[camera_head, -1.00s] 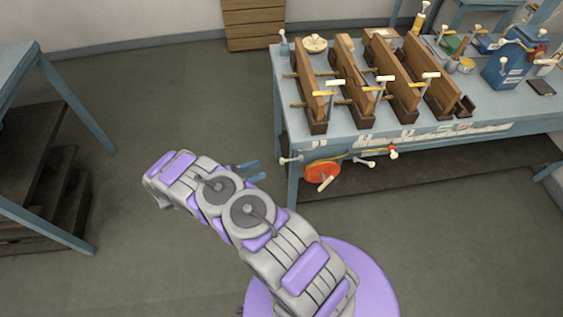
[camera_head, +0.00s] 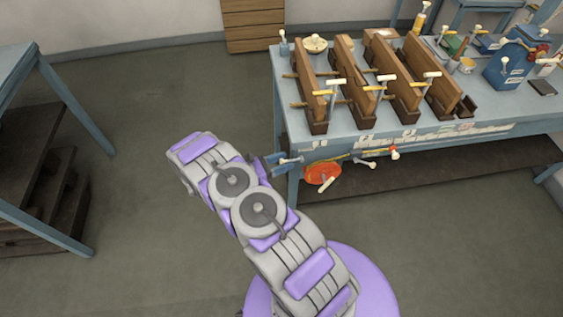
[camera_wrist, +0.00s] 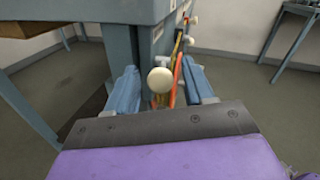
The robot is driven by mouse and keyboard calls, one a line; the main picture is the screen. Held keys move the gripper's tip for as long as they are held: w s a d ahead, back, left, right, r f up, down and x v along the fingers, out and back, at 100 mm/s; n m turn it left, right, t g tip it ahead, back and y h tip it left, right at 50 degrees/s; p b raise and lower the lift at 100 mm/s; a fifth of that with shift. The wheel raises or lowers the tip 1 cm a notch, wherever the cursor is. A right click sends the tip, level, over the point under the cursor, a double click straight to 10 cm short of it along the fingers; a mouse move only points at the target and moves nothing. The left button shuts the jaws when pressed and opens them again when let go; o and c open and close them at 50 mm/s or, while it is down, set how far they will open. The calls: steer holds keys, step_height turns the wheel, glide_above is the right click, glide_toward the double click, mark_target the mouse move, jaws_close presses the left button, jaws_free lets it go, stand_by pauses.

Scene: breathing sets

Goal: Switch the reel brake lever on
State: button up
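A red reel (camera_head: 322,174) with a pale crank handle is mounted at the left end of the blue bench's front. A white-knobbed lever (camera_wrist: 160,80) shows in the wrist view, its round knob between my two blue fingers, with red and yellow parts behind it. My gripper (camera_head: 282,163) is open at the bench's front left corner, just left of the reel. The fingers stand apart on either side of the knob; I see no clear contact. The lever's shaft is mostly hidden behind the knob. I cannot tell the lever's setting.
The blue bench (camera_head: 340,133) carries several wooden clamped frames (camera_head: 310,85) and tools. More white-knobbed levers (camera_head: 371,165) stick out from its front, right of the reel. A blue table (camera_head: 20,75) stands at the left. The floor between is clear.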

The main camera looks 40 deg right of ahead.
jaws_close()
stand_by(0.3)
steer(key=shift+d+r+y+p, duration=0.1)
steer(key=shift+r+y+p, duration=0.6)
steer(key=shift+p, duration=0.15)
steer(key=shift+s+d+r+m+t+y+p, duration=0.2)
steer(key=shift+r+t+y+p, duration=0.25)
steer(key=shift+y, duration=0.3)
steer(key=shift+s+d+r+m+t+y+p, duration=0.1)
steer(key=shift+d+r+m+t+y+p, duration=0.1)
steer(key=shift+r+m+t+y+p, duration=0.4)
steer(key=shift+f+n+g, duration=0.25)
steer(key=shift+f+n, duration=0.05)
jaws_free()
steer(key=p+v, duration=0.2)
steer(key=v, duration=1.5)
steer(key=shift+w+a+r, duration=0.1)
steer(key=shift+a, duration=0.05)
